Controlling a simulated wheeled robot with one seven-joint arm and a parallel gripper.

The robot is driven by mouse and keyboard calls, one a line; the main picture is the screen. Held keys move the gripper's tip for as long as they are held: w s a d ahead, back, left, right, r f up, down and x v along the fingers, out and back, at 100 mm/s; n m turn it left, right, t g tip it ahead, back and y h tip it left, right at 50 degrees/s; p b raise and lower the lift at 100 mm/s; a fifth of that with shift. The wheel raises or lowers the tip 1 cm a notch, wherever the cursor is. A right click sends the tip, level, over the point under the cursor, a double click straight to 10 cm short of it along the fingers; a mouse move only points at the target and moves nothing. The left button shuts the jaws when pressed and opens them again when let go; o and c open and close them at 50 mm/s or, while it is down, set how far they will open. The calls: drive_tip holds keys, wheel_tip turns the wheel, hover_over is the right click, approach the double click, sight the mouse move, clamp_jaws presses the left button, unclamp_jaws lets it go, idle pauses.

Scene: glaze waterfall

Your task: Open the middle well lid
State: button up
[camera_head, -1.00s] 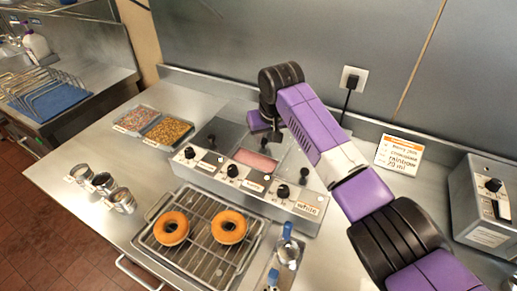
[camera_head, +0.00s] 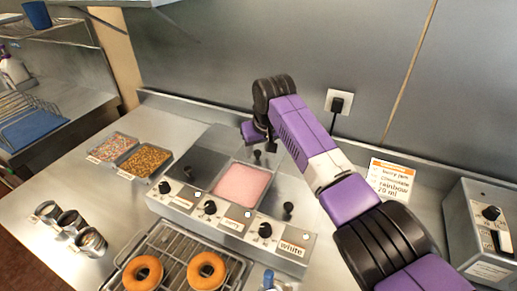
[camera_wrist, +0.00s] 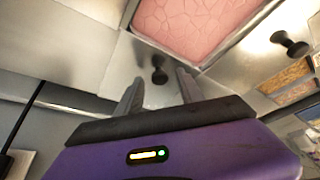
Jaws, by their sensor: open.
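The middle well (camera_head: 242,187) of the glaze unit is uncovered and shows pink glaze, which also fills the top of the wrist view (camera_wrist: 195,22). The middle lid's black knob (camera_head: 258,155) stands behind the well, toward the wall. In the wrist view this knob (camera_wrist: 158,70) is between the fingertips, with gaps on both sides. My gripper (camera_wrist: 160,82) is open. In the head view my gripper (camera_head: 268,143) is at the back of the unit, its fingers partly hidden. The lid plate is only partly visible around the knob.
The left lid knob (camera_head: 188,172) and right lid knob (camera_head: 288,208) flank the well. Control knobs line the unit's front. Donuts (camera_head: 207,272) lie on a rack in front. Topping trays (camera_head: 145,160) are at left, a wall outlet (camera_head: 339,102) and order card (camera_head: 391,178) at back right.

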drive_tip(key=b+v, duration=0.1)
drive_tip(key=v, duration=0.6)
drive_tip(key=shift+s+r, duration=0.15)
drive_tip(key=shift+r, duration=0.25)
